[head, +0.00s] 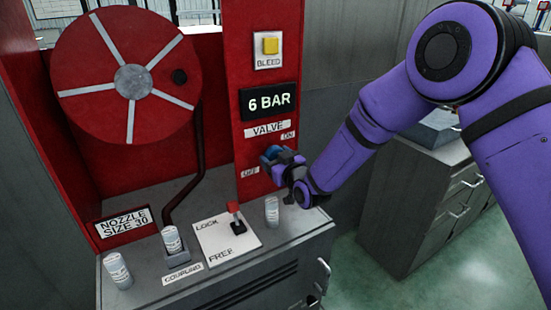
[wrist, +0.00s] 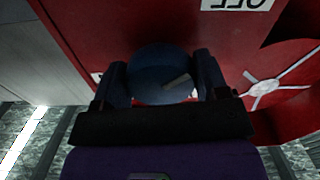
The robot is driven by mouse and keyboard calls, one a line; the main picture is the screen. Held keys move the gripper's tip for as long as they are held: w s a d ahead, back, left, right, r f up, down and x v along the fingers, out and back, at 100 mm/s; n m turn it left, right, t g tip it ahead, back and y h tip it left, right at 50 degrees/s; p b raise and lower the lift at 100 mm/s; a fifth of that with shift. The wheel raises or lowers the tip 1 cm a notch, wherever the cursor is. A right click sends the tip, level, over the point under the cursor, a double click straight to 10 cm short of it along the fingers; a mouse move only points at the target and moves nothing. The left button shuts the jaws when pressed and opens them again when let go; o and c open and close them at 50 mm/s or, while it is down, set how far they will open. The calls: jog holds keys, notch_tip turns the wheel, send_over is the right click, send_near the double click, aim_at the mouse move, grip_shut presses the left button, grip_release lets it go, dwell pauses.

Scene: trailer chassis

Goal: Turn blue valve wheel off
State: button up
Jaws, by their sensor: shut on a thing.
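The blue valve wheel (head: 272,153) is on the red panel, below the VALVE label, between the ON label (head: 288,135) and the OFF label (head: 250,172). Most of it is hidden behind my gripper (head: 276,160) in the head view. In the wrist view the round blue valve wheel (wrist: 160,72), with a pale bar mark on its face, sits between the two fingers of my gripper (wrist: 162,85). My gripper is shut on the wheel, one finger on each side. The OFF label also shows in the wrist view (wrist: 237,4), upside down.
A grey cabinet top below holds a LOCK/FREE plate (head: 222,248) with a red-tipped lever (head: 235,212) and several white canisters, one (head: 272,212) just under my gripper. A red hose reel (head: 75,80) is at left. A 6 BAR display (head: 269,101) is above.

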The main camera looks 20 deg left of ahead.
jog(key=shift+f, duration=0.1)
jog(key=o, duration=0.9)
jog(key=v, duration=1.1)
